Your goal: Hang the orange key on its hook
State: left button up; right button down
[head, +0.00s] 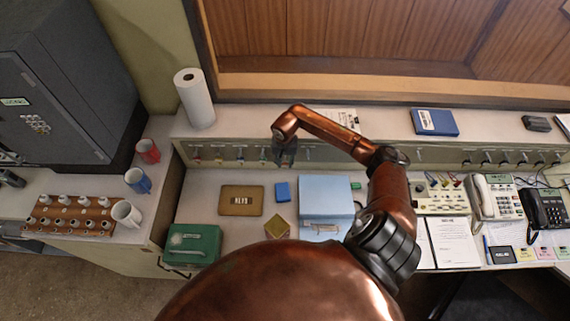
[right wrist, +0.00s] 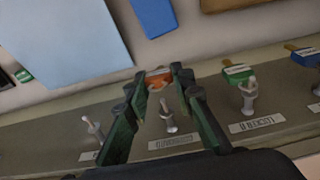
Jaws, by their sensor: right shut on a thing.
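My right gripper (head: 285,158) is at the hook strip along the back of the desk in the head view. In the right wrist view its fingers (right wrist: 160,80) are shut on the orange key (right wrist: 155,77), whose orange part shows at the fingertips. A bare silver hook (right wrist: 168,118) with a label under it shows between the fingers, close to the key. I cannot tell whether the key touches it. Much of the key is hidden by the fingers. My left gripper is out of view.
A green key (right wrist: 236,72) and a blue key (right wrist: 303,56) hang on neighbouring hooks. Another bare hook (right wrist: 93,130) is on the other side.

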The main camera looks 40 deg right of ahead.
jog(key=shift+b, duration=0.4)
dwell(0.5)
jog(key=shift+w+d+b, duration=0.45)
jog(key=shift+w+b, duration=0.15)
jog(key=shift+b, duration=0.15)
dwell(0.5)
jog(key=shift+w+d+f+b, duration=0.1)
jog(key=shift+w+d+b, duration=0.45)
jog(key=shift+b, duration=0.6)
dwell(0.6)
dwell(0.5)
jog(key=shift+w+d+b, duration=0.1)
jog(key=shift+b, duration=0.4)
jog(key=shift+w, duration=0.1)
jog(key=c, duration=1.6)
grip_release()
jog(key=shift+f, duration=0.1)
